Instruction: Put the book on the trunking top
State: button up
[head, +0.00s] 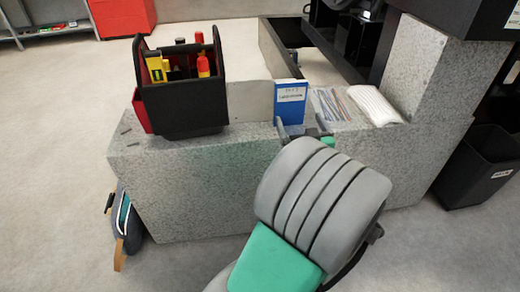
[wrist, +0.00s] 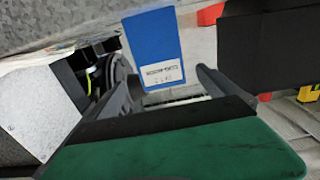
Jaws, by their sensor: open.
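The blue book (head: 290,102) with a white label stands upright on the grey speckled ledge (head: 190,185). It also shows in the wrist view (wrist: 152,40), where its labelled end reaches between the fingers. My gripper (head: 303,127) is open at the book's near side, low down in the head view. In the wrist view my gripper (wrist: 161,74) has one finger on each side of the book, with visible gaps. My arm hides part of the ledge in front. I cannot tell which surface is the trunking top.
A black tool carrier (head: 183,105) with tools stands on the ledge to the left. Several thin items (head: 328,104) and a white ribbed bundle (head: 374,105) lie right of the book. A speckled pillar (head: 420,70) rises at right. A black bin (head: 480,165) stands on the floor.

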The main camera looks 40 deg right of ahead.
jog(key=w+a+f+n+g+y, duration=0.2)
jog(key=w+a+f+y, duration=0.15)
jog(key=a, duration=0.45)
jog(key=w+a+f+n+g+y, duration=0.1)
jog(key=w+a+f+n+y, duration=0.2)
jog(key=a, duration=0.5)
jog(key=w+a+f+n+g+y, duration=0.1)
jog(key=w+a+f+g+y, duration=0.15)
jog(key=w+a+y, duration=0.4)
jog(key=s+a+f+g+h, duration=0.2)
jog(key=s+a+g, duration=0.5)
jog(key=s+a, duration=0.7)
jog(key=a, duration=0.3)
jog(key=shift+s+f+n+h, duration=0.35)
jog(key=shift+s+n+h, duration=0.05)
jog(key=shift+a+g, duration=0.1)
jog(key=shift+g, duration=0.15)
